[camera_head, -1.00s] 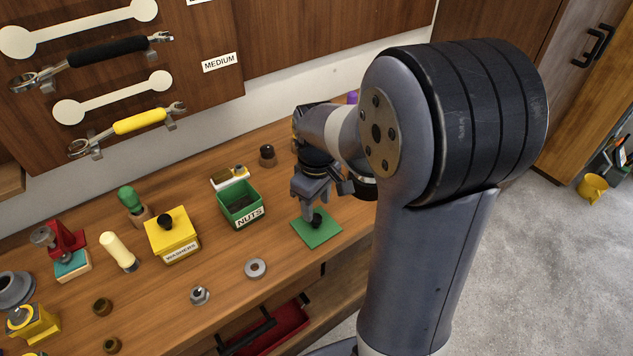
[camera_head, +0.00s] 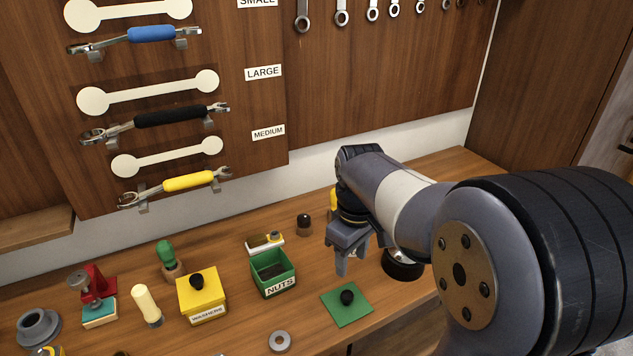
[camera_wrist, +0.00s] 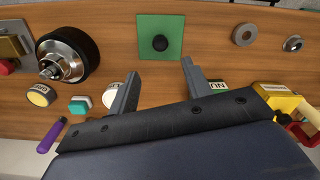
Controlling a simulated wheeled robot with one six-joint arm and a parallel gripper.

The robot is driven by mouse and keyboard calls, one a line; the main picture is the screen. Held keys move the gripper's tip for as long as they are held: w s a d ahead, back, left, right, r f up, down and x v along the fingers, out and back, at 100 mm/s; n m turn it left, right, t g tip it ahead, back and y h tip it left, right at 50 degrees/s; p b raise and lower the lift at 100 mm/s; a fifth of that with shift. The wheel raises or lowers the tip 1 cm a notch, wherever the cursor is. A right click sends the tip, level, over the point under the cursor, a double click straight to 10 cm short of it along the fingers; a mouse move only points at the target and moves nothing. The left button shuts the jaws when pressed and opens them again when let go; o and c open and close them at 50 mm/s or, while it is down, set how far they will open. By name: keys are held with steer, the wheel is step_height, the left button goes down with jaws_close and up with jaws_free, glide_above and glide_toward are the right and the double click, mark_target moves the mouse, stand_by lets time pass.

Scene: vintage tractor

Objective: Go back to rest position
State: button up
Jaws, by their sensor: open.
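My gripper (camera_head: 343,266) hangs above the wooden workbench in the head view, behind the green square plate with a black knob (camera_head: 347,305). In the wrist view my gripper (camera_wrist: 161,77) has its two fingers spread apart, with nothing between them. The green plate (camera_wrist: 173,24) lies flat on the bench beyond the fingertips there. The gripper is apart from the plate and knob. My arm comes in from the right of the head view and hides part of the bench.
The green NUTS box (camera_head: 272,274) and yellow WASHERS box (camera_head: 203,300) stand left of my gripper. A black wheel (camera_head: 402,264) is close on its right. A purple-handled tool (camera_wrist: 50,136) lies near the wheel. Wrenches hang on the wall board (camera_head: 385,90) behind.

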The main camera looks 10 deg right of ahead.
mark_target(348, 294)
step_height(348, 294, down, 11)
steer(key=shift+f, duration=0.15)
steer(key=shift+w+r, duration=0.1)
steer(key=shift+r, duration=1.7)
steer(key=shift+f, duration=0.15)
